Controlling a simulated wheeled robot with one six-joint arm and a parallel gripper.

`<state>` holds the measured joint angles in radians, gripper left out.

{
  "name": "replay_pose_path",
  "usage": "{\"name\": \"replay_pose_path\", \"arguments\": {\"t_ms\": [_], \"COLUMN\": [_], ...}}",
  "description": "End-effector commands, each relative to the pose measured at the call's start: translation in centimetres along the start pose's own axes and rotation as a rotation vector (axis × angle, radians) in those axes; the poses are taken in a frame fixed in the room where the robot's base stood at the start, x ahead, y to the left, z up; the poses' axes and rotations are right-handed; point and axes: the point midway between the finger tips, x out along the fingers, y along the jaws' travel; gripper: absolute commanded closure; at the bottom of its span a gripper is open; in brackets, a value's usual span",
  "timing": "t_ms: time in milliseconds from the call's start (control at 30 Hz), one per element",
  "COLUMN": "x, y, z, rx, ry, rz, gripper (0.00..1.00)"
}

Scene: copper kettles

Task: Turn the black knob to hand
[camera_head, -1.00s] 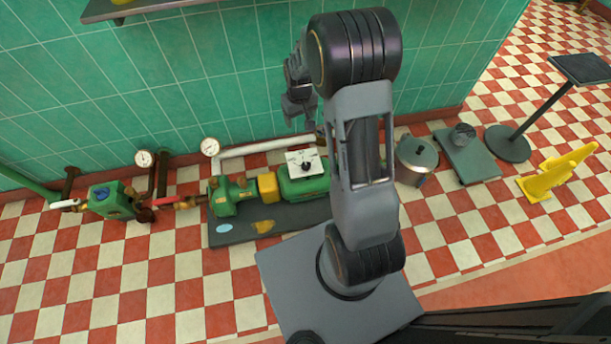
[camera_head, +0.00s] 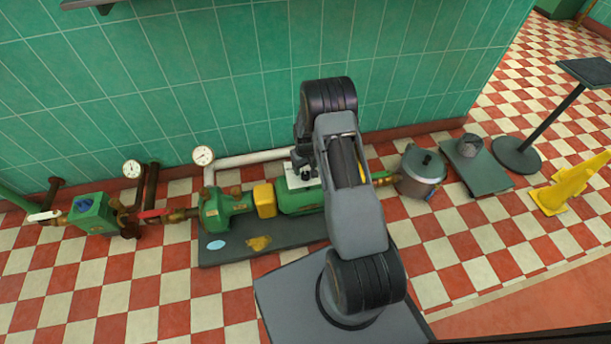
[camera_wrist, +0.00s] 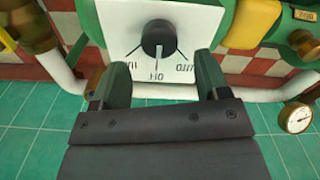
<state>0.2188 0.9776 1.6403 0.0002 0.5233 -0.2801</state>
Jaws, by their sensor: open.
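The black knob (camera_wrist: 158,38) sits on a white plate (camera_wrist: 219,30) in the wrist view, where the plate's lettering appears upside down. A pale mark on the knob points down the picture, toward the middle label. The right label looks like AUTO; the left label is partly hidden by a finger. My gripper (camera_wrist: 162,62) is open, its two fingers apart, below the knob and not closed on it. In the head view my gripper (camera_head: 300,168) is over the white plate (camera_head: 309,183) on the green motor (camera_head: 300,203), and my arm hides the knob.
A yellow block (camera_head: 265,200) and green pump (camera_head: 222,210) stand on a dark base (camera_head: 285,236). Gauges (camera_head: 203,156) and pipes run along the tiled wall. A metal pot (camera_head: 421,170) and yellow sign (camera_head: 562,190) are at right. Checkered floor lies open in front.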

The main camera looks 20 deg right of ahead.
Motion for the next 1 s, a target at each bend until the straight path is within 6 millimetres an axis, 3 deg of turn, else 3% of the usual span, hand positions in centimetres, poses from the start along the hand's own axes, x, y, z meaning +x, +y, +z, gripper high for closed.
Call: {"name": "replay_pose_path", "arguments": {"t_ms": [100,300,733,1000], "x": [2.1,3.7,4.2,4.2], "y": [0.0,0.0,0.0,0.0], "z": [0.1,0.0,0.0,0.0], "rx": [0.0,0.0,0.0,0.0], "ry": [-0.002,0.0,0.0,0.0], "rz": [-0.001,0.0,0.0,0.0], "gripper": [0.31,0.31,0.31,0.56]}}
